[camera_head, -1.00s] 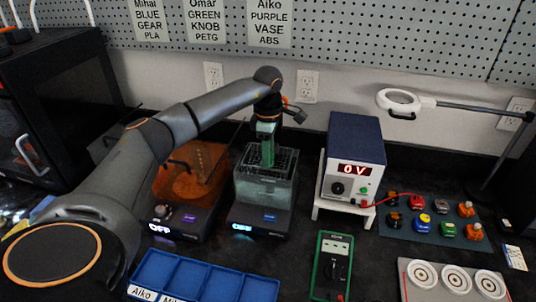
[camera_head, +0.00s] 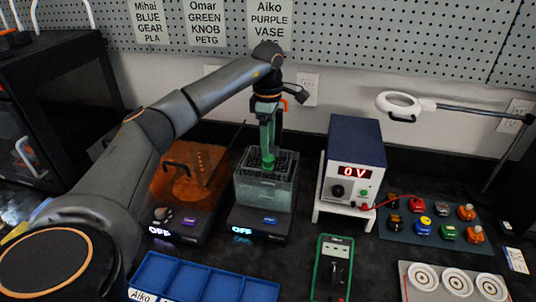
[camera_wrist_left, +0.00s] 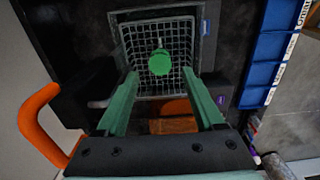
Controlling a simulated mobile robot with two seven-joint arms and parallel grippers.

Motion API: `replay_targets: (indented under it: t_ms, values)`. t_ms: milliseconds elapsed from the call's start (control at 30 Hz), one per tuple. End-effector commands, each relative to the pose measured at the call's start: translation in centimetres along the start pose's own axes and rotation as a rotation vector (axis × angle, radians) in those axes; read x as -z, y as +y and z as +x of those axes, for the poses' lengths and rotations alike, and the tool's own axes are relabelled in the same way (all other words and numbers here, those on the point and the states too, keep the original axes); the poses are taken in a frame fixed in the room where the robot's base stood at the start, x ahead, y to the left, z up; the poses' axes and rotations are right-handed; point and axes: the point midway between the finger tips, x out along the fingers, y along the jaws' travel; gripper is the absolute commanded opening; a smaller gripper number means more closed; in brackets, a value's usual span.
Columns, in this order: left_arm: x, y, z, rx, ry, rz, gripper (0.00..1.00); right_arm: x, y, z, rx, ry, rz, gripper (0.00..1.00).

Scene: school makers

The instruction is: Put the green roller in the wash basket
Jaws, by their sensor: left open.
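The wash basket (camera_head: 287,163), a dark wire mesh basket, sits in the top of a clear tank (camera_head: 262,193) in the head view. My left gripper (camera_head: 268,150) is above it, fingers pointing down. In the left wrist view the green roller (camera_wrist_left: 159,63), seen end-on as a round green disc with a small metal stub, lies within the outline of the mesh basket (camera_wrist_left: 142,42). The left gripper's green fingers (camera_wrist_left: 160,78) are spread apart on either side, not touching it. In the head view I cannot separate the roller from the fingers. My right gripper is not in view.
An orange-tinted covered machine (camera_head: 185,175) stands left of the tank. A blue power supply (camera_head: 354,160) on a white stand is to the right. A blue divided tray (camera_head: 205,280) and a green-edged meter (camera_head: 331,268) lie in front.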

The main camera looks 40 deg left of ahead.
Motion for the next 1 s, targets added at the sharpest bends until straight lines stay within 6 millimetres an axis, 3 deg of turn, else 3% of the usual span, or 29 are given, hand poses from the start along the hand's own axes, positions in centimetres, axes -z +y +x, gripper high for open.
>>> replay_targets:
  t_ms: [100, 333, 1000]
  values:
    - [-0.1, 0.1, -2.7, -0.003, -0.002, 0.0, 0.7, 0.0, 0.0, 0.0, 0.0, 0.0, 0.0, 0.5]
    - [-0.1, 0.0, -5.7, 0.0, 0.0, 0.001, 0.7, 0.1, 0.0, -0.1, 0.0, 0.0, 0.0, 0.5]
    - [0.0, 0.0, -6.2, 0.002, 0.001, 0.001, 0.7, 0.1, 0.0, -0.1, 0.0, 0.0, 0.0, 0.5]
